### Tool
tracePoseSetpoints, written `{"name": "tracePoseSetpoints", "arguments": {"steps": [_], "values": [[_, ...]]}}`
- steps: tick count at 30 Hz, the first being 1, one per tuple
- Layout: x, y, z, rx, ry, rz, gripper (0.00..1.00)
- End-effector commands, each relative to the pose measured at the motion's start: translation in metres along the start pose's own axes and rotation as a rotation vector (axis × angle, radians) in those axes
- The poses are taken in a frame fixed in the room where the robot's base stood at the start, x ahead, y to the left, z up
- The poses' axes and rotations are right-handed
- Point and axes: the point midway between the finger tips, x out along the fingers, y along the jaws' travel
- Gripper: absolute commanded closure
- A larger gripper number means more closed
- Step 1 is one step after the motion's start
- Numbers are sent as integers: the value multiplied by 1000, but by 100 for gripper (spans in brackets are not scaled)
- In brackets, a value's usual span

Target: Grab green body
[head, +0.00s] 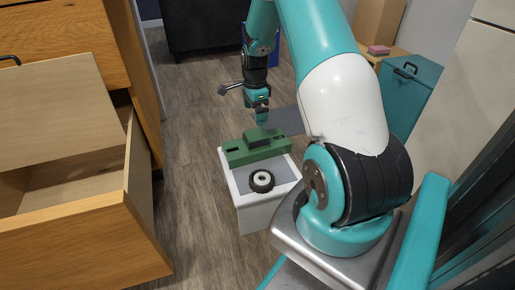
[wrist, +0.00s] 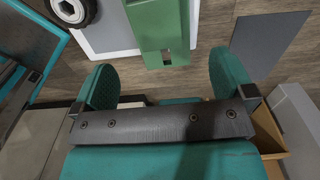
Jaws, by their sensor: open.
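The green body (head: 257,149) lies along the far edge of a small white-topped stand (head: 238,184) in the head view. In the wrist view the green body (wrist: 160,30) runs down from the top edge, with its near end ahead of my fingers and in line with the gap between them. My gripper (head: 262,119) is just above and beyond the green body in the head view. In the wrist view my gripper (wrist: 160,85) has its teal fingers spread wide with nothing between them.
A black wheel with a white hub (head: 262,181) lies on the stand in front of the green body. An open wooden drawer (head: 85,215) is at the left. A teal box (head: 408,82) is at the right. Wood floor (head: 195,110) is clear left of the stand.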

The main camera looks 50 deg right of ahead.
Motion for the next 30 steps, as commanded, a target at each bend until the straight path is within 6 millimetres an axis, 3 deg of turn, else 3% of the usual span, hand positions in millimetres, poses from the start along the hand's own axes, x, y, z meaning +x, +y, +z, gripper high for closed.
{"name": "tracePoseSetpoints", "arguments": {"steps": [1,6,17,26,30], "values": [[20,0,0,-1,0,2,0],[53,0,1,-3,-1,1,0],[74,1,0,-4,0,-1,0],[115,6,-3,-4,-1,0,0],[119,5,-3,-4,0,-2,0]]}}
